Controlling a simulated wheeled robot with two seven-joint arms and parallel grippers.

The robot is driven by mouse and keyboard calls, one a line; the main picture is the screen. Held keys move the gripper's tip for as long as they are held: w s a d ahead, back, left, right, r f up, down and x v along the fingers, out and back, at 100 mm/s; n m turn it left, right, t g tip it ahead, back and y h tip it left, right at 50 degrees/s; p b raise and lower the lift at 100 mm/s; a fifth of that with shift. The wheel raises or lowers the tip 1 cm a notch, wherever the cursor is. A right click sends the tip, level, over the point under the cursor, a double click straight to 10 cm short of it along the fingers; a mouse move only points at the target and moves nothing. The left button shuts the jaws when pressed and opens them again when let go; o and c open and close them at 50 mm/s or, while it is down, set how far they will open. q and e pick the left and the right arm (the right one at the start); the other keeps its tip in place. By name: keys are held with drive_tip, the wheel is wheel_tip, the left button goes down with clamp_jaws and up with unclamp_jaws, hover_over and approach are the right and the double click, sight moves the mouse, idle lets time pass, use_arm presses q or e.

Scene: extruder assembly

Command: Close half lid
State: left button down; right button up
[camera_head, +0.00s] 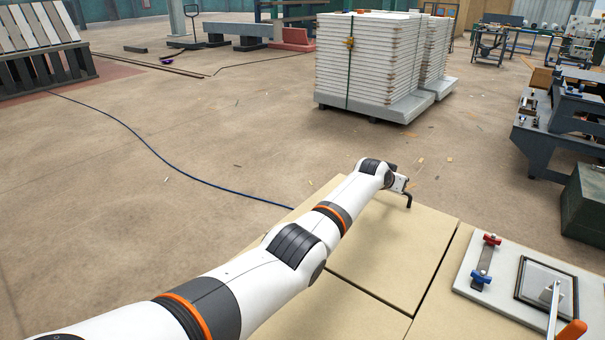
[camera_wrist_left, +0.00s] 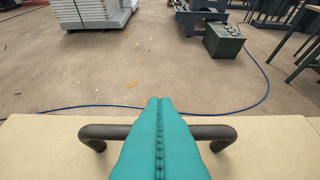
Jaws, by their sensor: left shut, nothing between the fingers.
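My left gripper (camera_head: 408,201) hangs over the wooden table, well to the left of the fixture. In the left wrist view its teal fingers (camera_wrist_left: 160,102) are pressed together with nothing between them. A pale board (camera_head: 472,262) lies at the right of the table in the head view. It carries a square dark-framed plate (camera_head: 530,283) with a metal lever (camera_head: 555,305) and orange handle (camera_head: 571,331) over it. I cannot tell which part is the half lid; the picture edge cuts off the fixture. My right gripper is not in view.
A strip with a red knob (camera_head: 492,240) and a blue knob (camera_head: 481,277) sits on the board. The tabletop (camera_head: 385,262) between my left gripper and the board is bare. Beyond the table are a blue cable (camera_head: 150,146) and stacked white slabs (camera_head: 370,65).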

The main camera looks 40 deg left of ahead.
use_arm(q)
drive_tip(key=shift+s+r, duration=0.1)
drive_tip(key=shift+p+v, duration=0.85)
drive_tip(key=shift+v, duration=0.05)
drive_tip(key=p+v, duration=0.1)
drive_tip(key=v, duration=0.9)
